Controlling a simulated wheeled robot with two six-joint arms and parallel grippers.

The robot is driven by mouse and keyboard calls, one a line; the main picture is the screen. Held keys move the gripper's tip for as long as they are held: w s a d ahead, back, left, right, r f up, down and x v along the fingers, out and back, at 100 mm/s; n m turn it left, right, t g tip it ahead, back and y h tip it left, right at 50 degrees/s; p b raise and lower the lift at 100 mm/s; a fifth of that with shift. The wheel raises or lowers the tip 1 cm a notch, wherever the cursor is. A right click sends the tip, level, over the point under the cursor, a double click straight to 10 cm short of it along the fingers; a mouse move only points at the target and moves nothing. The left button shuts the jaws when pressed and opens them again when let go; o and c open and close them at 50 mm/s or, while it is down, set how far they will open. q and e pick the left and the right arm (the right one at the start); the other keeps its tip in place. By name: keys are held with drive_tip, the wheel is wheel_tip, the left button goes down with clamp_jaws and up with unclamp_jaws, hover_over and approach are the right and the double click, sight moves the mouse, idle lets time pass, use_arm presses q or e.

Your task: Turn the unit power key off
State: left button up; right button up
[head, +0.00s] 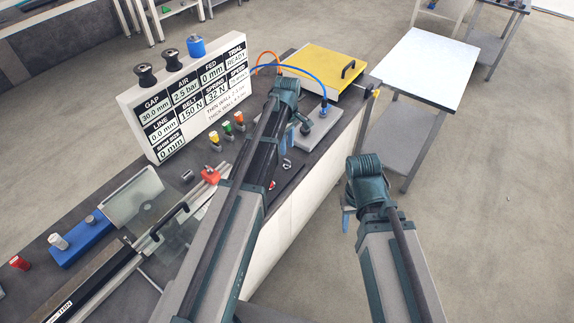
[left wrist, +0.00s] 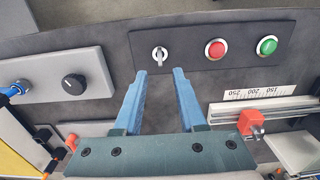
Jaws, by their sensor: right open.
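The power key (left wrist: 159,54) is a small silver key switch on a dark panel (left wrist: 187,48), left of a red button (left wrist: 215,49) and a green button (left wrist: 266,45). My left gripper (left wrist: 159,73) is open in the left wrist view, and the key lies just ahead of the gap between its blue fingertips, not gripped. In the head view my left gripper (head: 289,145) hangs over the bench near the key (head: 287,163). My right gripper (head: 347,219) is open and empty, off the bench's front side; its fingers are mostly hidden.
A grey block with a black knob (left wrist: 74,84) sits left of the panel. A scale strip (left wrist: 260,92) and an orange block (left wrist: 251,122) are at right. The display board (head: 187,100) stands behind, and a yellow lid (head: 318,66) lies at the bench's far end.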

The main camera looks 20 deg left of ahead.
sight(287, 160)
use_arm(q)
wheel_tip(287, 160, down, 7)
drive_tip(key=b, duration=0.6)
drive_tip(key=shift+f, duration=0.1)
clamp_jaws()
